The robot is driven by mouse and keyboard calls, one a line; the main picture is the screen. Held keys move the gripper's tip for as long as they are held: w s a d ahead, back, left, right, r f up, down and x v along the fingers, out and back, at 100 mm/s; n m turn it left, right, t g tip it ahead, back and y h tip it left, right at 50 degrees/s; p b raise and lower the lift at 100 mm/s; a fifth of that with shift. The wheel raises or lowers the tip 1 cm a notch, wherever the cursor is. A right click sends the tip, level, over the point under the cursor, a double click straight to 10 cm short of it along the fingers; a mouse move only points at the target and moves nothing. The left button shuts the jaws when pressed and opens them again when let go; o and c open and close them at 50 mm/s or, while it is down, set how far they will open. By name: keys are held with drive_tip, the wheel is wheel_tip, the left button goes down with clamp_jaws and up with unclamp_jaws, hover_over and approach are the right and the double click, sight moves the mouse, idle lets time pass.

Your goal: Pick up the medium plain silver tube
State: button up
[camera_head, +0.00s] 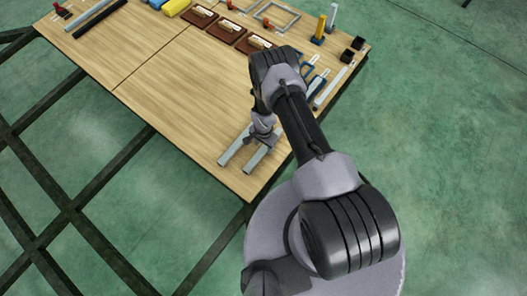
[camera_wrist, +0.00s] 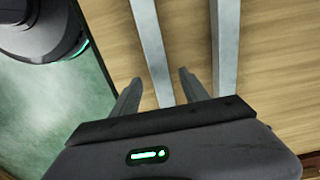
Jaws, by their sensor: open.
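Two silver bars lie on the wooden table near its front corner in the head view, a left bar (camera_head: 233,150) and a right bar (camera_head: 256,160). My gripper (camera_head: 263,137) is over them, hiding their far parts. In the wrist view my gripper (camera_wrist: 158,80) is open, its two dark fingers apart. One plain silver bar (camera_wrist: 149,38) runs down between the fingers in the picture. A second, wider-looking silver bar (camera_wrist: 226,45) lies right of the right finger. Both bars run out of the top of the view. I cannot tell which is the medium tube, or whether the fingers touch either.
The wooden table (camera_head: 170,95) is bare left of the bars. Wooden-handled tools (camera_head: 200,15), a yellow object (camera_head: 176,7) and dark bars (camera_head: 95,18) lie along its far side. Another light bar (camera_head: 330,89) and small blocks (camera_head: 352,50) lie at the right edge. Green floor (camera_head: 440,150) surrounds it.

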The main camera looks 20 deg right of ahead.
sight(263, 150)
wheel_tip(263, 150, down, 3)
drive_tip(key=shift+r+b, duration=0.1)
drive_tip(key=shift+b, duration=0.2)
drive_tip(key=shift+r, duration=0.1)
clamp_jaws()
drive_tip(key=shift+r, duration=0.15)
